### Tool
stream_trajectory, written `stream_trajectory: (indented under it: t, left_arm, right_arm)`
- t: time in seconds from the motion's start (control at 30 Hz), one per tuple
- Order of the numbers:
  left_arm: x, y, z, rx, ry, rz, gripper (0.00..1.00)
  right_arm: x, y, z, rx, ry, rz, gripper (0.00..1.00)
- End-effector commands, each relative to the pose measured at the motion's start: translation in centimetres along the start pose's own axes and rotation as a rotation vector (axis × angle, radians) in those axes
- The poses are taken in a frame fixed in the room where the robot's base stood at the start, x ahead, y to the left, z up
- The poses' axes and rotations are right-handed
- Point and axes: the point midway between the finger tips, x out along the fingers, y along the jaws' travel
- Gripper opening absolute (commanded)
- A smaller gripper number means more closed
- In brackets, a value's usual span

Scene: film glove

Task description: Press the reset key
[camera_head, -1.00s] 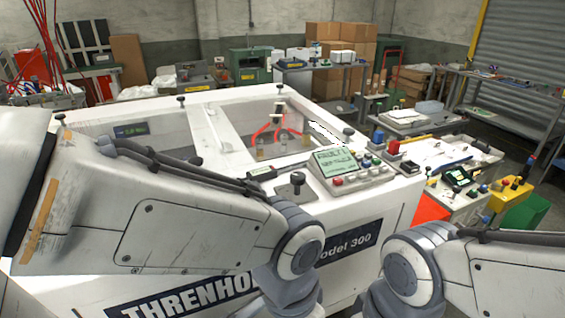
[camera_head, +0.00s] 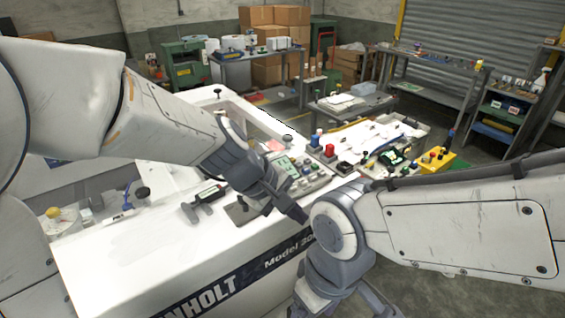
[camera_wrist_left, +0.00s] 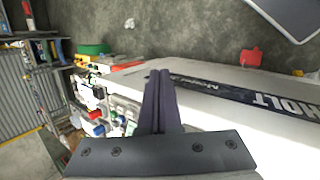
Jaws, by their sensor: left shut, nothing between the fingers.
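The control panel (camera_head: 312,181) with its small screen and several coloured keys sits on the white machine's top, partly hidden behind my left wrist. I cannot tell which key is the reset key. My left gripper (camera_head: 298,213) is shut and empty, in front of the panel near the machine's front edge. In the left wrist view its closed fingers (camera_wrist_left: 160,75) stand beside the panel keys (camera_wrist_left: 122,118), which show to their left. I cannot tell whether they touch anything. My right gripper (camera_head: 345,305) is low at the bottom edge, mostly cut off, its fingers unclear.
A black knob plate (camera_head: 240,212) and a dark handheld device (camera_head: 204,196) lie left of the panel on the machine top. A cluttered bench with a yellow box (camera_head: 436,160) stands to the right. Open floor shows at right.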

Motion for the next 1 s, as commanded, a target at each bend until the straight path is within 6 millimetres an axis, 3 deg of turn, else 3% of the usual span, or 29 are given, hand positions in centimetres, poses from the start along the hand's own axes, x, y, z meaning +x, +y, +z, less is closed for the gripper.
stream_trajectory:
  t: [0.03,0.1,0.2,0.33,0.47,1.0]
  left_arm:
    - [-1.8,2.8,-2.2,-0.151,0.024,0.056,0.00]
    - [-2.7,5.1,-4.9,-0.329,0.048,0.129,0.00]
    - [-3.9,7.2,-8.2,-0.525,0.071,0.213,0.00]
    - [-4.8,8.5,-10.9,-0.673,0.087,0.279,0.00]
    - [-4.9,8.9,-11.8,-0.723,0.091,0.302,0.00]
    - [-3.9,8.2,-11.9,-0.720,0.091,0.301,0.00]
  right_arm:
    - [-2.3,-0.2,-0.1,-0.001,0.000,0.000,0.76]
    - [-3.5,-0.2,-0.2,-0.001,0.000,0.000,0.76]
    - [-4.6,-0.3,-0.2,-0.002,0.000,0.000,0.76]
    - [-5.3,-0.4,-0.3,-0.002,0.000,0.000,0.76]
    - [-5.3,-0.4,-0.3,-0.002,-0.001,0.000,0.76]
    - [-4.1,-0.3,-0.2,-0.003,-0.001,0.000,0.76]
